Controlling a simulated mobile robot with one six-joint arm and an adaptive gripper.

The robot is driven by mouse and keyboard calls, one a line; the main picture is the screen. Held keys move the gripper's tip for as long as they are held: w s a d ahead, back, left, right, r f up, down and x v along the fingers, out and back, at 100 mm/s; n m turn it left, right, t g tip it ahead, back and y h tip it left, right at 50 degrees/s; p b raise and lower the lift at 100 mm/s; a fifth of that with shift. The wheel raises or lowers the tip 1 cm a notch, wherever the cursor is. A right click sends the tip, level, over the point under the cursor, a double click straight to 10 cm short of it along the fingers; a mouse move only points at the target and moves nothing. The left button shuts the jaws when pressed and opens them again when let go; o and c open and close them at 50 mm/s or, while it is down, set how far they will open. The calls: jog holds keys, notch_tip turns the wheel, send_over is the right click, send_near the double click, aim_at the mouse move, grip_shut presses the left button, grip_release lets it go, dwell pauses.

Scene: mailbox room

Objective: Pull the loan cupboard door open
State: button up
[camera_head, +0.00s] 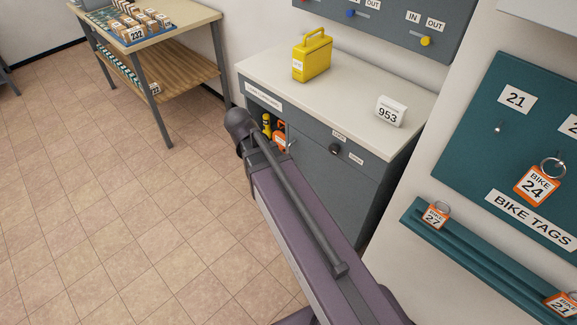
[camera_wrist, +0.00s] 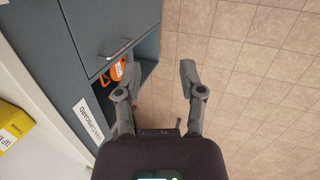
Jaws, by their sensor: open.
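The loan cupboard is a grey unit with a pale top (camera_head: 345,88) and a white name label (camera_head: 263,96) on its upper left front. Below the label is a dark opening where a yellow item (camera_head: 267,124) and an orange item (camera_head: 279,136) show. The grey door (camera_wrist: 105,25) carries a metal bar handle (camera_wrist: 118,50), close to the edge beside this opening. My gripper (camera_wrist: 159,72) is open and empty. Its left finger is near the orange item and the handle; its right finger is over the floor. My arm hides the fingers and much of the cupboard front in the head view.
A yellow case (camera_head: 312,57) and a 953 sign (camera_head: 390,111) stand on the cupboard top. A lock knob (camera_head: 335,149) is on the front at right. The bike tag rail (camera_head: 480,262) is at lower right. A wooden table (camera_head: 185,20) stands at back left; the tiled floor between is clear.

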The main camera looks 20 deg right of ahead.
jog(key=w+d+f+n+t+h+b, duration=0.1)
jog(key=w+f+n+h+b, duration=0.5)
jog(key=f+b, duration=0.8)
jog(key=w+d+f+n+t+h+b, duration=0.1)
jog(key=w+d+f+n+h+b, duration=0.2)
jog(key=b, duration=2.7)
jog(key=w+f+n+h, duration=0.4)
jog(key=w+f+n, duration=0.2)
jog(key=w+f, duration=0.3)
notch_tip(320, 180, down, 2)
jog(key=shift+w+f+t+h, duration=0.2)
jog(key=shift+w+t+h, duration=0.1)
jog(key=shift+d, duration=0.2)
jog(key=shift+w+d, duration=0.35)
jog(key=shift+d, duration=1.9)
jog(key=shift+w+d, duration=0.35)
jog(key=shift+d, duration=1.85)
jog(key=shift+w+d, duration=0.35)
jog(key=shift+d, duration=1.9)
grip_shut()
jog(key=shift+a, duration=0.15)
